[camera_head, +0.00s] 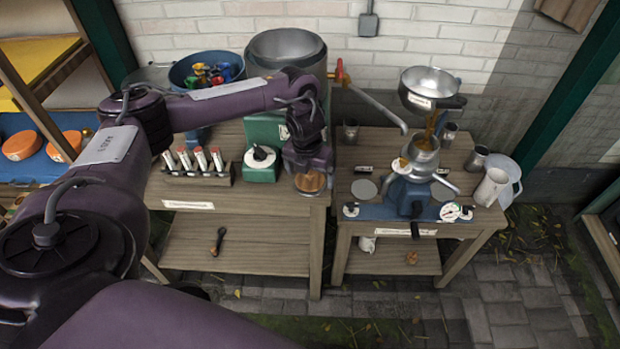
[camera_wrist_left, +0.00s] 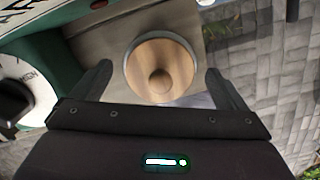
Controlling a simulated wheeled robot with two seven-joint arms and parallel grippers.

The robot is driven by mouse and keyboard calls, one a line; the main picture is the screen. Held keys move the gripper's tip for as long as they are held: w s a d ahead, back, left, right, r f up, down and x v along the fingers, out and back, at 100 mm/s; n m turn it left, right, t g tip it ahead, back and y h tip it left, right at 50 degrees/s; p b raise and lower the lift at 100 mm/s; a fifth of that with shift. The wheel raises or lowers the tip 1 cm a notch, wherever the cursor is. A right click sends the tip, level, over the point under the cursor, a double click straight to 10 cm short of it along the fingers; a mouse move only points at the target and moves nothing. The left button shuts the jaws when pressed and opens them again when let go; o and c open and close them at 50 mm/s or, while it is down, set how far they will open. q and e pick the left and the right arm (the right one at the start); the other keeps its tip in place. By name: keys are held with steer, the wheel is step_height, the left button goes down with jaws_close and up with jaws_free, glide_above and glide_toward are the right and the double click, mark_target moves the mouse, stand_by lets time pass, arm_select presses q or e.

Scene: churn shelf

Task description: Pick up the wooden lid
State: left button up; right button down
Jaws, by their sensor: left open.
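The wooden lid (camera_wrist_left: 160,62) is round, with a darker round knob in its middle and a thin grey rim. In the left wrist view it lies between the fingers of my open left gripper (camera_wrist_left: 157,85), on or just above the wooden table. In the head view the lid (camera_head: 310,182) shows at the table's front right corner, directly below my left gripper (camera_head: 309,170), which partly covers it. I cannot tell whether the fingers are level with the knob. Nothing is held. My right gripper is not in view.
A green machine (camera_head: 262,164) with a dial stands left of the lid. A second table (camera_head: 440,232) with a blue-based metal separator (camera_head: 410,192) stands to the right, across a narrow gap.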

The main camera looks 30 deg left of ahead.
mark_target(310, 172)
arm_select(q)
steer(key=c, duration=1)
steer(key=shift+c, duration=0.2)
steer(key=shift+r, duration=0.15)
steer(key=shift+w+r, duration=0.1)
steer(key=shift+r, duration=0.1)
step_height(310, 172, up, 4)
step_height(310, 172, up, 15)
steer(key=p, duration=0.5)
steer(key=shift+r, duration=0.2)
steer(key=shift+d, duration=0.1)
